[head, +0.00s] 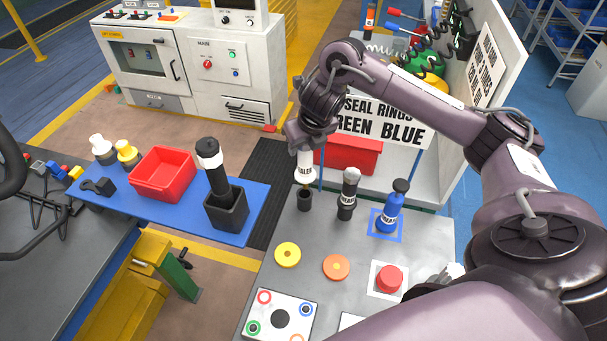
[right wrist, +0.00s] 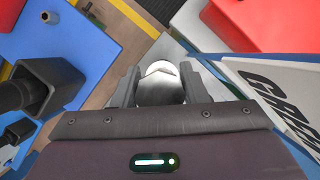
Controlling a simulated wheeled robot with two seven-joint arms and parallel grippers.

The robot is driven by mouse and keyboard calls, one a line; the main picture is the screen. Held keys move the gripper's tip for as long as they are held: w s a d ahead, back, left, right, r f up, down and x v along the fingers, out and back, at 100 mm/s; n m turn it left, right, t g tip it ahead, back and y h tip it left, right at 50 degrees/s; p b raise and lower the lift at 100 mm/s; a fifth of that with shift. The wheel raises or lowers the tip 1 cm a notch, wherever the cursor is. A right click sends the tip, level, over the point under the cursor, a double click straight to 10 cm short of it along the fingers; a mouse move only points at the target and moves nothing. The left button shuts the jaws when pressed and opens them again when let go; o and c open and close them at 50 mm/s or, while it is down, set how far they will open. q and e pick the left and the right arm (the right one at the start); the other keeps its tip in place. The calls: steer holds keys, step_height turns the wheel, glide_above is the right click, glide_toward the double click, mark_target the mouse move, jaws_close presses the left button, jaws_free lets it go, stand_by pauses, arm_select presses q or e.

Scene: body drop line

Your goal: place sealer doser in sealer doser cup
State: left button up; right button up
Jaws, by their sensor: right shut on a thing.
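The sealer doser (head: 305,171) is a white bottle with dark lettering, upright in the head view. My right gripper (head: 305,150) is shut on its upper part from above. In the right wrist view the pale top of the doser (right wrist: 161,82) sits between the two fingers. A small dark cup (head: 304,201) stands on the grey table directly below the doser. The doser's lower end meets the cup's rim in the picture; I cannot tell whether it is inside. My left gripper is not in view.
Right of the cup stand a dark grey bottle (head: 347,190) in a holder and a blue bottle (head: 390,212). Yellow (head: 287,254) and orange (head: 336,266) rings lie in front. A black square bin (head: 228,212) and red tray (head: 162,175) are left. A sign board (head: 382,122) stands behind.

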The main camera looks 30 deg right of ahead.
mark_target(309, 158)
step_height(309, 158, down, 3)
steer(key=shift+p, duration=0.6)
step_height(309, 158, down, 4)
steer(key=shift+r+p, duration=0.1)
steer(key=shift+p, duration=0.35)
steer(key=shift+f, duration=0.55)
steer(key=o, duration=0.9)
steer(key=shift+f, duration=0.35)
steer(key=b+v, duration=0.2)
steer(key=v, duration=0.5)
steer(key=shift+b, duration=0.35)
steer(key=shift+s+r, duration=0.3)
steer(key=shift+r, duration=0.25)
